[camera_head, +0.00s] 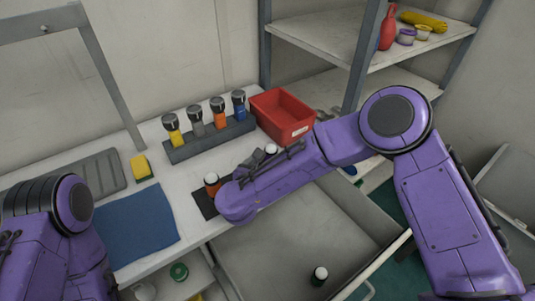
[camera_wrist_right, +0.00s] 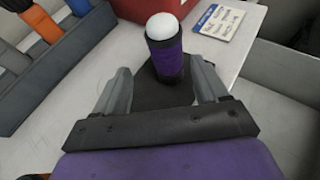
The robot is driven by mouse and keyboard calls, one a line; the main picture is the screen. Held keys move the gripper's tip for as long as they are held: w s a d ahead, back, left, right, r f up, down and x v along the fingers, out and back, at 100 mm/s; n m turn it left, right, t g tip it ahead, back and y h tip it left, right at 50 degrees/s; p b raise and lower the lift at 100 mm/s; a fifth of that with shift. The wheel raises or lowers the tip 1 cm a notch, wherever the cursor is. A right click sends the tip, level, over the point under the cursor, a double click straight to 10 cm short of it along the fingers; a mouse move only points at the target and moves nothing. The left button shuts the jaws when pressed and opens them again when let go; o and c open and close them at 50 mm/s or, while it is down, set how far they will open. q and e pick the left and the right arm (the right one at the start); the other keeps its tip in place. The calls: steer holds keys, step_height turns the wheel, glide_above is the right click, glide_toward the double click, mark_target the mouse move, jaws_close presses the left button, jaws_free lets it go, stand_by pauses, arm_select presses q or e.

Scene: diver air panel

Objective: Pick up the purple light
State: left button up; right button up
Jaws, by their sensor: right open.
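The purple light (camera_wrist_right: 168,62) stands upright in the right wrist view, with a purple body, dark base band and white domed top. My right gripper (camera_wrist_right: 160,80) is open, with its two grey fingers pointing at the light. The light is at or just beyond the fingertips, between their lines; I cannot tell if either finger touches it. In the head view, only the white top of the light (camera_head: 271,149) shows clearly beside the right gripper (camera_head: 262,160). My left arm shows at the lower left, but its gripper is out of view.
A dark rack (camera_head: 210,138) holds several coloured lights. A red bin (camera_head: 284,115) stands behind the purple light. An orange-banded light (camera_head: 212,184) is close to my right arm. A blue cloth (camera_head: 136,226) and yellow sponge (camera_head: 142,168) lie left. An open drawer (camera_head: 270,262) holds a green-banded light (camera_head: 320,273).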

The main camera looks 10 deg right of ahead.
mark_target(272, 157)
steer(key=shift+w+d+f+p, duration=0.1)
steer(key=shift+w+d+p, duration=0.25)
steer(key=shift+w+d, duration=0.25)
steer(key=p+x, duration=0.2)
steer(key=x, duration=0.4)
steer(key=shift+s+d+f+p, duration=0.1)
steer(key=shift+s+f+p, duration=0.1)
steer(key=shift+p, duration=0.2)
steer(key=shift+w+d, duration=0.15)
arm_select(q)
steer(key=r, duration=0.2)
steer(key=s+r, duration=0.1)
steer(key=r, duration=0.1)
steer(key=shift+r, duration=0.1)
arm_select(e)
steer(key=c, duration=1.2)
